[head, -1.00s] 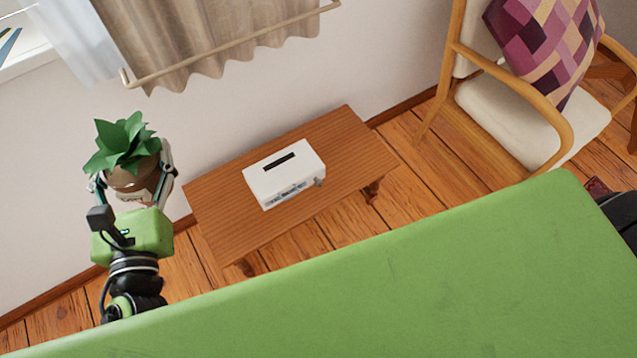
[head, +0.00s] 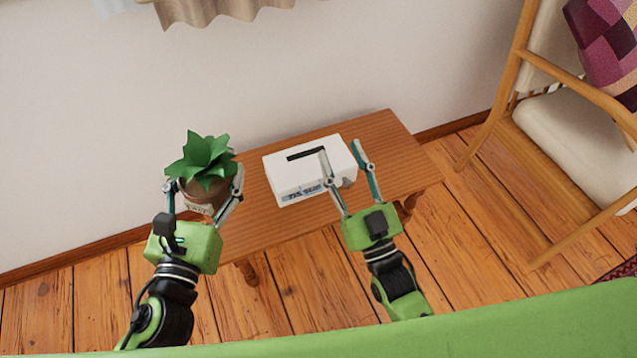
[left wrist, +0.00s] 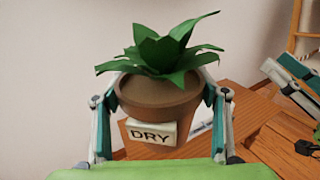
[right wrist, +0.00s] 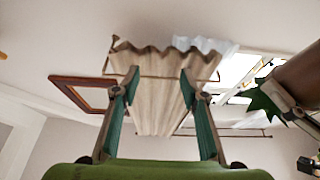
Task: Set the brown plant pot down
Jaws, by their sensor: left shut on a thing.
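The brown plant pot (head: 207,191) holds a green leafy plant and is upright between the fingers of my left gripper (head: 204,188). In the head view it shows over the left end of the wooden table; I cannot tell its height above it. In the left wrist view the pot (left wrist: 158,98) has a label reading "DRY", with a gripper finger on each side. My right gripper (head: 341,148) is open and empty, its fingers in front of the white box on the table. In the right wrist view, the pot's edge (right wrist: 305,75) shows at the right.
The low wooden table (head: 392,140) stands against the wall. A white box (head: 300,177) with a dark slot sits on its middle; its right side is partly covered by my right gripper. The table's left end looks bare. An armchair (head: 563,130) stands at the right.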

